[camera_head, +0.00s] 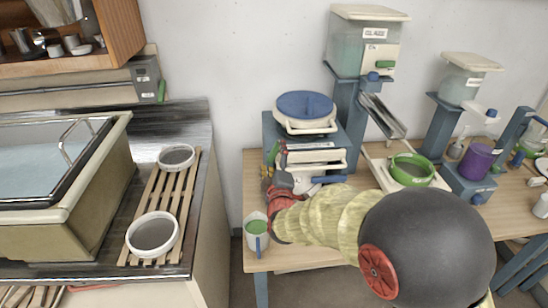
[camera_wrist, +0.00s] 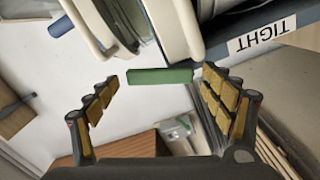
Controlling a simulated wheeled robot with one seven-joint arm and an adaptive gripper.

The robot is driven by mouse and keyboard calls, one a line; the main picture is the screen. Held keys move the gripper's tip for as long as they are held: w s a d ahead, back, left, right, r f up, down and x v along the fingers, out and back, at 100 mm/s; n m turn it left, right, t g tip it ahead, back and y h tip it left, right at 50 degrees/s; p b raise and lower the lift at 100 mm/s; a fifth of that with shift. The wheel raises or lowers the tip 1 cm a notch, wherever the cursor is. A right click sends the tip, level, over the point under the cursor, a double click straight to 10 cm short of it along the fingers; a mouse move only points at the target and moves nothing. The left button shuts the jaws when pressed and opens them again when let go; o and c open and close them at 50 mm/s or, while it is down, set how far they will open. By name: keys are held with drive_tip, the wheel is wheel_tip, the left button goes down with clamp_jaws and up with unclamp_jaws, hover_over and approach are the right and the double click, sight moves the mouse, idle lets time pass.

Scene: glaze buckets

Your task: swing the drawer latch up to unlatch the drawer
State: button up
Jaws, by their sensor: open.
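The drawer unit (camera_head: 318,157) is a blue-framed device with a round blue lid, standing at the left end of the wooden table. A green latch bar (camera_wrist: 160,76) lies level across the wrist view, beside the unit's cream parts; a green piece (camera_head: 273,152) on the unit's left side in the head view appears to be the same latch. My gripper (camera_wrist: 160,84) is open, its padded fingers on either side of the green bar, with gaps seen at both ends. In the head view my gripper (camera_head: 272,184) is at the unit's front left, partly hidden by my arm.
A white cup with green contents (camera_head: 257,228) stands close below my gripper at the table's left edge. A green bowl (camera_head: 411,169) stands to the right. A slatted rack (camera_head: 168,205) with two bowls is left.

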drive_tip(key=shift+s, duration=0.1)
drive_tip(key=s, duration=1.2)
drive_tip(key=shift+c, duration=0.4)
